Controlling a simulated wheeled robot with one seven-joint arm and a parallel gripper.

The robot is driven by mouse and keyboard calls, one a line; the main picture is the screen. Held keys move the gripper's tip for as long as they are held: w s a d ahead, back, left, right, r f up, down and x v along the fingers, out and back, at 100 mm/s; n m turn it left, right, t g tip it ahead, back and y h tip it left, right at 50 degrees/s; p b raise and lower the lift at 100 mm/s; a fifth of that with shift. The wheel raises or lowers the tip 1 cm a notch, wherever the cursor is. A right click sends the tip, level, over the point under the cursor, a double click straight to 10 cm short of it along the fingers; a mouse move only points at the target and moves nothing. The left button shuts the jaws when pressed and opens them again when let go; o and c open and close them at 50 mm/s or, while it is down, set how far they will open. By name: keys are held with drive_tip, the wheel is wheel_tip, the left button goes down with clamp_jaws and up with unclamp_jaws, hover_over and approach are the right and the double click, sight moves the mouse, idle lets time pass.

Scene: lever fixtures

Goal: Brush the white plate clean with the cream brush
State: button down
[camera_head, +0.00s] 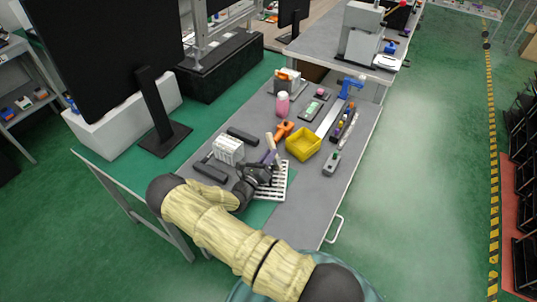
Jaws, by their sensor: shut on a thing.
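The white plate (281,184) lies on the grey table and looks slotted or gridded. My gripper (267,168) is over its left part and hides some of it. My gripper is shut on what looks like the cream brush (270,141), whose pale upper end sticks up above the jaws, with a purple part just below it. The brush's lower end is hidden by my gripper, so I cannot tell whether it touches the plate.
A white ribbed block (229,150) stands left of my gripper, between dark bars. A yellow bin (303,143), an orange tool (284,130) and a pink bottle (282,104) stand behind. A grey box (331,163) sits right. The table's front right is clear.

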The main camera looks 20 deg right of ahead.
drive_tip(key=shift+s+a+p, duration=0.4)
drive_tip(key=shift+s+a, duration=0.1)
drive_tip(key=shift+s, duration=0.25)
drive_tip(key=shift+s+a+p, duration=0.35)
drive_tip(key=shift+s+a, duration=0.15)
drive_tip(key=shift+s, duration=0.25)
drive_tip(key=shift+r, duration=0.1)
drive_tip(key=shift+s+a, duration=0.25)
drive_tip(key=shift+s, duration=0.15)
drive_tip(key=shift+s+a+p, duration=0.3)
drive_tip(key=shift+s+a, duration=0.1)
drive_tip(key=shift+s, duration=0.25)
drive_tip(key=shift+s+a+p, duration=0.25)
drive_tip(key=shift+s+a, duration=0.15)
drive_tip(key=shift+s, duration=0.2)
drive_tip(key=shift+w, duration=0.1)
drive_tip(key=shift+w+d+f+b, duration=0.2)
drive_tip(key=shift+w+d, duration=0.35)
drive_tip(key=shift+w, duration=0.25)
drive_tip(key=shift+w+d+f+b, duration=0.1)
drive_tip(key=shift+w+d+b, duration=0.05)
drive_tip(key=shift+w+d, duration=0.5)
drive_tip(key=shift+w+a, duration=0.1)
